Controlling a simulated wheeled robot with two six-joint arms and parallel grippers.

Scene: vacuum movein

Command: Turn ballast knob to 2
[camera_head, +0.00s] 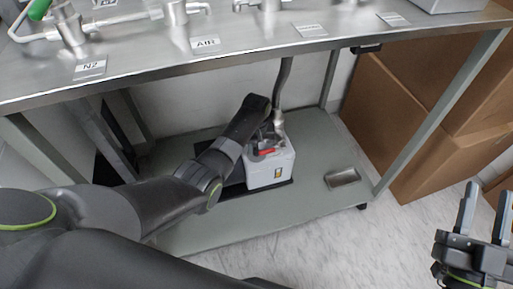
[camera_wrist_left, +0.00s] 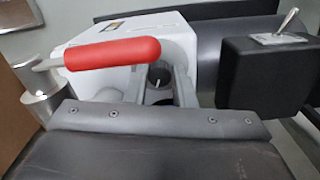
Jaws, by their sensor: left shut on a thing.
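The white pump (camera_head: 270,167) stands on the lower shelf under the metal table, with a red handle (camera_head: 267,152) on its front. In the left wrist view the red lever handle (camera_wrist_left: 112,53) crosses in front of the pump's white body (camera_wrist_left: 180,35). The ballast knob (camera_wrist_left: 159,78) is a dark round knob with a light pointer line. My left gripper (camera_wrist_left: 162,88) has its fingers on either side of it, shut on it. The number that the pointer faces cannot be read. My right gripper (camera_head: 485,212) is open and empty at the lower right.
The metal table (camera_head: 240,35) with labelled valves stands above the pump. A pipe (camera_head: 284,85) runs down behind the pump. A metal toggle switch (camera_wrist_left: 278,32) sits on a black box at the right. Cardboard boxes (camera_head: 400,130) stand at the right.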

